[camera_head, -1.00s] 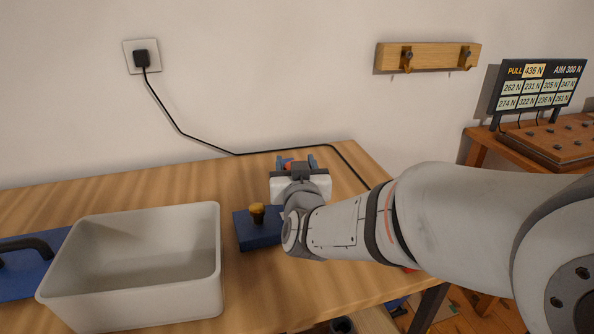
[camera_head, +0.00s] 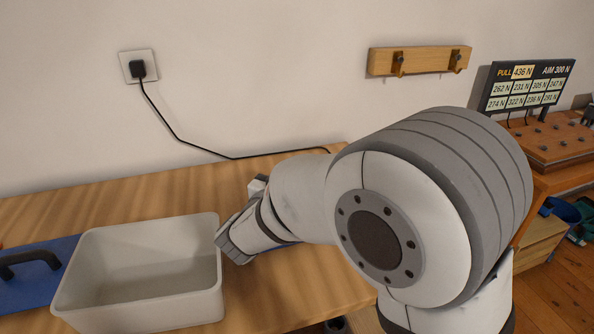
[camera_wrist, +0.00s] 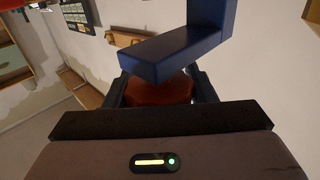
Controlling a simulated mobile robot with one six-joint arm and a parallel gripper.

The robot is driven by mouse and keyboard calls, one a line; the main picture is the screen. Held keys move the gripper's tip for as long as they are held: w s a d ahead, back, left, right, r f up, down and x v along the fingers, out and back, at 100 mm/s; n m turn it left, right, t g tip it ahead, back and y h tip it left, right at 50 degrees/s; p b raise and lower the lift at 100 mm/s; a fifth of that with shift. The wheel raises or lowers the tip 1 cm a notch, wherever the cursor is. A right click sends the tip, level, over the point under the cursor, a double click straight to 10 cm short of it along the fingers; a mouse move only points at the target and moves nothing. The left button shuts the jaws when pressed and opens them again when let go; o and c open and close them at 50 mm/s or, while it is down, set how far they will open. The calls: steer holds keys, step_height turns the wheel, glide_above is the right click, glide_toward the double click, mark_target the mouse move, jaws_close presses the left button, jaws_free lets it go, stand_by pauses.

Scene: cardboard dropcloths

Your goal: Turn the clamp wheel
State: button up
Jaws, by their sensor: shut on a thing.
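In the wrist view, the red clamp wheel (camera_wrist: 158,91) sits between the two dark fingers of my gripper (camera_wrist: 160,88), which is shut on it. A blue angled clamp body (camera_wrist: 175,52) stands just beyond the wheel and hides part of it. In the head view my arm covers the wheel, the clamp and the fingertips, so the wheel's turn angle cannot be told.
A pale open bin (camera_head: 140,225) stands on the wooden table (camera_head: 310,300), left of my arm. A blue board with a black handle (camera_head: 32,262) lies further left. A black cable (camera_head: 190,146) runs from the wall socket. A display (camera_head: 527,86) reads PULL 436 N, AIM 300 N.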

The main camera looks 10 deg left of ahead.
steer(key=shift+w+r, duration=0.1)
steer(key=shift+r, duration=0.1)
steer(key=o, duration=1)
steer(key=shift+f, duration=0.15)
steer(key=shift+c, duration=0.2)
step_height(320, 180, up, 10)
steer(key=shift+p, duration=1.15)
